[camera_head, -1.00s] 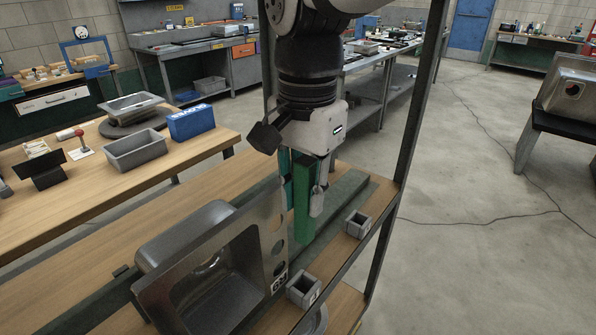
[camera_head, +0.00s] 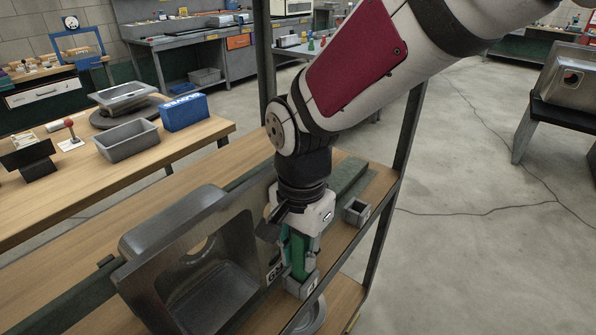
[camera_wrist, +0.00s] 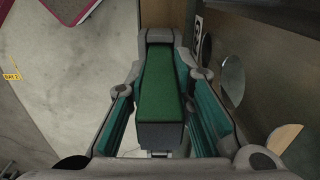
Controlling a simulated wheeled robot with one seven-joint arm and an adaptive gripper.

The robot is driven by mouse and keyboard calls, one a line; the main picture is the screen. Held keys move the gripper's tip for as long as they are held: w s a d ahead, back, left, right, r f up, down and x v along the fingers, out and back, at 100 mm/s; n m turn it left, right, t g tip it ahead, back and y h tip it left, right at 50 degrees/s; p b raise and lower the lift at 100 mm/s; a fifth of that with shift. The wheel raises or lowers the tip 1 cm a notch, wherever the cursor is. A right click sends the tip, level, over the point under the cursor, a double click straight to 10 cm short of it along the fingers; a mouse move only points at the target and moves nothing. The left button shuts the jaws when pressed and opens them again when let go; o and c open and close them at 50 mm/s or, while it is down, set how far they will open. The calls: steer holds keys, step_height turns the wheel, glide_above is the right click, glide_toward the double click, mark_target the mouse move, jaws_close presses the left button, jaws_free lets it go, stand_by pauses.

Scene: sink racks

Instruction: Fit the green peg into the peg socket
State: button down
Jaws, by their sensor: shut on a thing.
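The green peg (camera_head: 298,262) is upright in my gripper (camera_head: 297,258), which is shut on it. Its lower end meets the top of the near grey square socket (camera_head: 303,287) on the shelf in the head view. In the wrist view the peg (camera_wrist: 160,85) runs between the teal-padded fingers of my gripper (camera_wrist: 160,72). Its far end is at a grey block, which looks like the socket (camera_wrist: 159,35). I cannot tell how deep the peg sits.
A second grey square socket (camera_head: 355,211) stands farther back on the shelf. A tilted steel sink (camera_head: 213,290) stands close to the left of my gripper. A dark rack post (camera_head: 395,190) rises at the right. A round metal bowl (camera_head: 312,318) shows lower down.

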steer(key=shift+f, duration=0.15)
steer(key=c, duration=1.7)
jaws_free()
step_height(320, 180, up, 12)
steer(key=shift+r+p, duration=0.1)
steer(key=shift+p, duration=1)
steer(key=shift+s+d+r, duration=0.1)
steer(key=shift+d, duration=0.2)
steer(key=s+d+n+t, duration=0.1)
steer(key=s+d+n, duration=0.1)
steer(key=s+d, duration=0.3)
steer(key=s+d+n, duration=0.3)
steer(key=s+d, duration=0.2)
steer(key=d, duration=0.1)
steer(key=s+d+n+t, duration=0.1)
steer(key=s+d+n, duration=0.1)
steer(key=s+d, duration=0.3)
steer(key=shift+s+d+r+n+t, duration=0.1)
steer(key=shift+s+d+n+t, duration=0.05)
steer(key=shift+d, duration=0.25)
steer(key=shift+s+d+r+n+t, duration=0.1)
steer(key=shift+d+n+t, duration=0.05)
steer(key=shift+d, duration=0.25)
